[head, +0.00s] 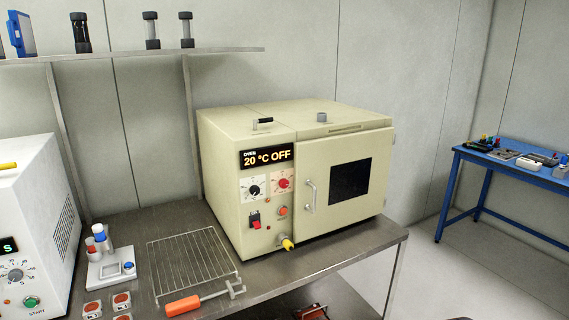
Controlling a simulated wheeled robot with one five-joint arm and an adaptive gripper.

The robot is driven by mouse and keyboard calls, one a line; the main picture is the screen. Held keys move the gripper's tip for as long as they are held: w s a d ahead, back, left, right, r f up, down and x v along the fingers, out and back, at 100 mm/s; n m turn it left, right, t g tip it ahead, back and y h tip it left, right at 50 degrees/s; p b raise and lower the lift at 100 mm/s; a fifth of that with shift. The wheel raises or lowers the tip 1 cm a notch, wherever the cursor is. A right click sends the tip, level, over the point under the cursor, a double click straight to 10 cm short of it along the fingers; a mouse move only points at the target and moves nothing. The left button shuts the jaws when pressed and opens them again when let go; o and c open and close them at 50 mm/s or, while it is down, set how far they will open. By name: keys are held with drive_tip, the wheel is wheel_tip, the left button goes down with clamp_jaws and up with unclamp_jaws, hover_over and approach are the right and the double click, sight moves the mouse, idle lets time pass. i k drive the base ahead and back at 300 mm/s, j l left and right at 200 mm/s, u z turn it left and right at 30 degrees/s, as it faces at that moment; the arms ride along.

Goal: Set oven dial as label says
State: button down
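The cream oven (345,235) stands on the metal bench, its door shut. Its display (266,156) reads "OVEN 20 °C OFF". Below the display are two dials: a black dial (254,190) on the left and a red dial (284,183) on the right. Their scale marks are too small to read. A red switch (255,222), a red-orange button (282,211) and a yellow knob (288,244) sit lower on the panel. No label with a setting can be made out. My gripper is not in view.
A wire rack (194,261) and an orange-handled tool (183,305) lie on the bench left of the oven. A white machine (35,215) stands at far left, beside a small white stand (108,268) holding vials. Open floor lies right, before a blue table (500,165).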

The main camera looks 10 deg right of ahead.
sight(254, 190)
drive_tip(key=i+l+u, duration=0.2)
drive_tip(key=l+u, duration=0.15)
drive_tip(key=i+l+u, duration=0.15)
drive_tip(key=l+u, duration=0.2)
